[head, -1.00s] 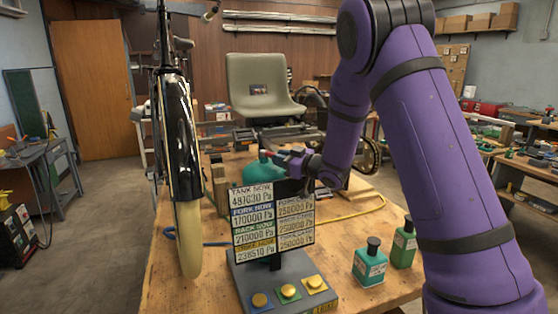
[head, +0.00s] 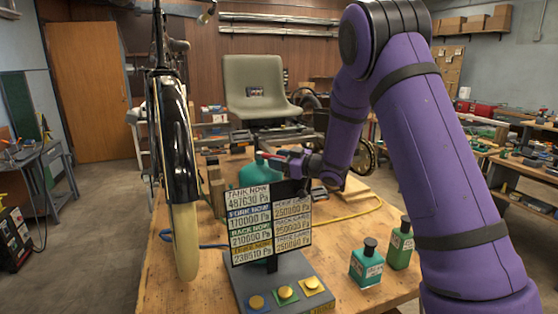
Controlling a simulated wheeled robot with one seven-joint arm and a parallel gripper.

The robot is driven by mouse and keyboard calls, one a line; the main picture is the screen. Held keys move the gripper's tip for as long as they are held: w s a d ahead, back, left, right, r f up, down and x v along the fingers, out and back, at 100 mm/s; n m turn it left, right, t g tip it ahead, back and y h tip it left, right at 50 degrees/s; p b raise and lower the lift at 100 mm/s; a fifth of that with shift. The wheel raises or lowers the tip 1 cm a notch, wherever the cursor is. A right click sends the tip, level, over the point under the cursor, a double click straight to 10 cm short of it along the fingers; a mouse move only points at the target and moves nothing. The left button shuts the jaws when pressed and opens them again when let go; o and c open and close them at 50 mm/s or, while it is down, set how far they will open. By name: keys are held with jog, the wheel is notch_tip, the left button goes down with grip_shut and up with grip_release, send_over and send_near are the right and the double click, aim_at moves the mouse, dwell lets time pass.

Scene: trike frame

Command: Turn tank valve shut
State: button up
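The teal tank (head: 253,174) stands on the workbench behind the display board, which hides its lower part. My gripper (head: 276,154) is at the tank's upper right, reaching in from the right. The tank's valve is too small and too covered by the gripper to make out. I cannot tell whether the fingers touch it or are closed. The display board (head: 270,222) shows a tank reading of about 487630 Pa, with small digits that are hard to read.
The display's grey base (head: 264,290) carries several yellow-topped buttons. Two green bottles with black caps (head: 367,264) (head: 400,244) stand to its right. A black-fendered wheel (head: 185,240) rises on the left. A yellow hose (head: 350,213) lies across the workbench (head: 345,240).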

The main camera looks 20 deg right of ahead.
jog(key=shift+d, duration=0.1)
jog(key=v, duration=1)
jog(key=shift+s+d, duration=0.15)
jog(key=shift+s, duration=0.1)
jog(key=shift+c, duration=0.2)
